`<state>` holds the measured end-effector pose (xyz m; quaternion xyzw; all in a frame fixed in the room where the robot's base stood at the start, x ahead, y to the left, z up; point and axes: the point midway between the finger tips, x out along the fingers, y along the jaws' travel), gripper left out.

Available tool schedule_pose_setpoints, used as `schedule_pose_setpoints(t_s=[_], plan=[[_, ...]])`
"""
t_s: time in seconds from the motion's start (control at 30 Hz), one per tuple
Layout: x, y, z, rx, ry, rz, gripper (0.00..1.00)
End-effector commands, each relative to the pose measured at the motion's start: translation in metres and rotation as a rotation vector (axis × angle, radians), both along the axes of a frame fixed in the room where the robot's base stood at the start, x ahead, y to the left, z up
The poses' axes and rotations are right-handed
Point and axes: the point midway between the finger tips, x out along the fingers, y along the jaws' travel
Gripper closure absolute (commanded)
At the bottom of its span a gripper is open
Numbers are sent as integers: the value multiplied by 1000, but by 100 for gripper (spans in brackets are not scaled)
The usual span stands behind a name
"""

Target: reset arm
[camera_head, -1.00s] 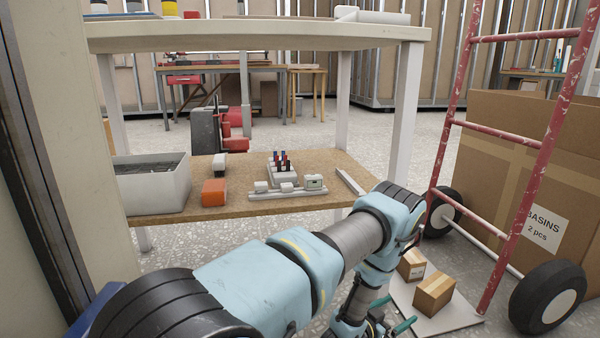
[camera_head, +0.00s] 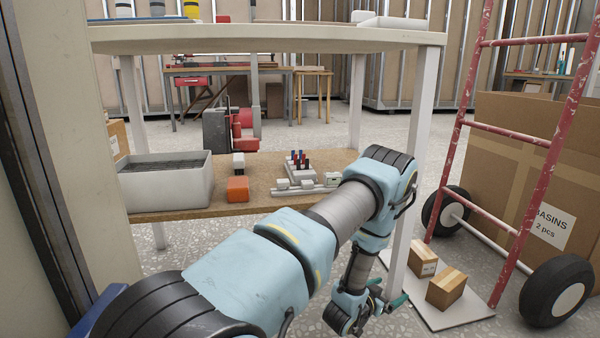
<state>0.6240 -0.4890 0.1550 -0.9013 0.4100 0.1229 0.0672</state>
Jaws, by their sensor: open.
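My arm reaches from the bottom left to an elbow in front of the right end of the low shelf, then bends down. My gripper (camera_head: 392,298) hangs near the lower middle right, above the speckled floor and left of the hand truck's plate. Its teal fingers show small and partly behind the wrist. They are apart, and I see nothing held between them.
The workbench (camera_head: 270,39) has a low shelf (camera_head: 245,199) with a grey bin (camera_head: 168,182), an orange block (camera_head: 237,189) and small parts. The red hand truck (camera_head: 520,137) carries small cartons (camera_head: 446,287) on its plate. A large carton (camera_head: 525,165) stands behind it.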

Motion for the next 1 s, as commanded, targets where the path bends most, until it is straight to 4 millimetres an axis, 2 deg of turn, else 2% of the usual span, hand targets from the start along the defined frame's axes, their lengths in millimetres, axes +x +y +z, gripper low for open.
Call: schedule_pose_setpoints(t_s=[0.17,0.27,0.4,0.5,0.63,0.77,1.0], plan=[[31,21,31,65,48,88,0],[49,42,54,117,94,156,0],[68,85,97,198,192,270,0],[70,121,126,252,274,347,0],[58,168,162,312,390,438,0],[32,212,195,362,507,513,0],[-39,278,244,428,720,618,0]])
